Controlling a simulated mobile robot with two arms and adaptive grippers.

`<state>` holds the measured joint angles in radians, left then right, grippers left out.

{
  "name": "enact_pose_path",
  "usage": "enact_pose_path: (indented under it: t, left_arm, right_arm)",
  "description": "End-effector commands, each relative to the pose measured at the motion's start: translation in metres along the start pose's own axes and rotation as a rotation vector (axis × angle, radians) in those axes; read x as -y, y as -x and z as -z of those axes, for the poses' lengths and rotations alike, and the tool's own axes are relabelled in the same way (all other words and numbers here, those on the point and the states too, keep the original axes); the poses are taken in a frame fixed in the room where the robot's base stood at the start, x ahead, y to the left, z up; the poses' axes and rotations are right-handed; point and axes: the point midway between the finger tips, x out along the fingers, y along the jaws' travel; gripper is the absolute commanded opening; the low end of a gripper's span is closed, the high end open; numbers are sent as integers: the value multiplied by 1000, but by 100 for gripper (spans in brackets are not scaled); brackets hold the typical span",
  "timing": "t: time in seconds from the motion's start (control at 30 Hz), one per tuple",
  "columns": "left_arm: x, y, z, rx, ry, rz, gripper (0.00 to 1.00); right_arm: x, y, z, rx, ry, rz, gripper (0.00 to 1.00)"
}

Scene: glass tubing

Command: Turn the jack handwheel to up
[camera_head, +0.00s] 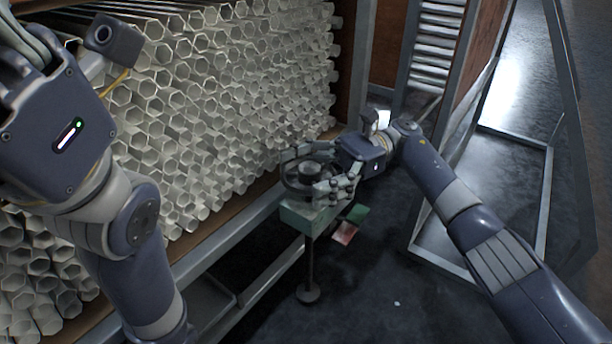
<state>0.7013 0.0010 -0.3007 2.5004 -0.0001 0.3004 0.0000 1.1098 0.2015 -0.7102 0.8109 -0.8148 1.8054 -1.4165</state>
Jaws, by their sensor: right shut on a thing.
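The jack handwheel (296,178) is a dark round wheel on top of a greenish box-shaped jack head (300,217), in the middle of the head view. The jack stands on a thin dark post with a round foot (308,294). My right gripper (318,176) comes in from the right and is shut on the handwheel's rim, its fingers hiding the right part of the wheel. My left gripper (22,50) is raised at the upper left, away from the jack. Its fingers are cut off by the frame edge, so its opening cannot be made out.
A rack with stacked hexagonal glass tubes (215,95) fills the left and back, with a metal rail (225,240) along its front. A metal frame (480,130) stands at right. A green and red plate (350,225) shows beside the jack. The dark floor (390,300) in front is mostly clear.

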Motion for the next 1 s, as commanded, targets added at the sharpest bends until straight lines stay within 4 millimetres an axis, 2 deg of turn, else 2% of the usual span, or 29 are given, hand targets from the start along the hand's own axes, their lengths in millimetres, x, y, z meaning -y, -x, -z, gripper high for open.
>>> enact_pose_path:
  t: [0.4, 1.0]
  left_arm:
    - [0, 0, 0, 1, -1, 0, 0]
    - [0, 1, 0, 2, -1, 1, 0]
  right_arm:
    - [-1, -2, 0, -2, -3, -116, 57]
    - [-2, -3, 2, -2, -3, -140, 57]
